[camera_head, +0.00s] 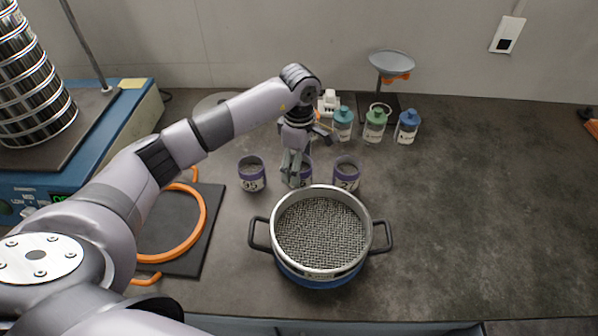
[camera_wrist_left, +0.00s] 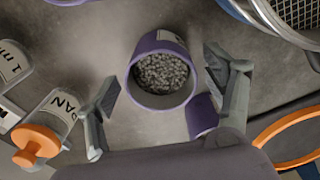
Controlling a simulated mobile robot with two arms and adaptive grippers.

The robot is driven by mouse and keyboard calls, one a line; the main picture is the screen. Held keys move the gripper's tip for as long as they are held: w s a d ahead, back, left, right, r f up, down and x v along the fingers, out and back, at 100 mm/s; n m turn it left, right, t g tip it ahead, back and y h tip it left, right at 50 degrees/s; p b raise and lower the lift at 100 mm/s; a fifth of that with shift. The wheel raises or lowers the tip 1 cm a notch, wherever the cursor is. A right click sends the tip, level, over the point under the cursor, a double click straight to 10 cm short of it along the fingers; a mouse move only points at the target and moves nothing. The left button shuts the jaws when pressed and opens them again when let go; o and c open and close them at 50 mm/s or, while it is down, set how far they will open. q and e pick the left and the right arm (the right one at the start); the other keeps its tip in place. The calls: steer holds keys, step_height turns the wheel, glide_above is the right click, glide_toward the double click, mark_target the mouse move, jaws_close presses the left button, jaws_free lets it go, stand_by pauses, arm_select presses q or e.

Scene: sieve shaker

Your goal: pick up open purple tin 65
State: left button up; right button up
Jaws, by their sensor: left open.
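Three purple tins stand in a row behind the sieve: a left tin (camera_head: 252,174) with a label like "95", a middle tin (camera_head: 306,174) mostly hidden by my gripper, its label showing only a "5"-like digit, and a right tin (camera_head: 346,174) with a label starting "2". My left gripper (camera_head: 292,176) points down at the middle tin. In the left wrist view the open, lidless purple tin (camera_wrist_left: 163,72) with grey granules lies between the spread fingers of my left gripper (camera_wrist_left: 162,82), with gaps at both sides. Another purple tin (camera_wrist_left: 201,115) shows partly behind a finger.
A two-handled sieve pan (camera_head: 320,232) stands just in front of the tins. Capped bottles (camera_head: 375,125) and a scale with a dish (camera_head: 392,65) stand behind. An orange ring (camera_head: 203,215) lies on a black mat at left, near the sieve shaker (camera_head: 38,95). The right counter is clear.

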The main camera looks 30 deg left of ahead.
arm_select(q)
steer(key=shift+f, duration=1.85)
steer(key=c, duration=1.3)
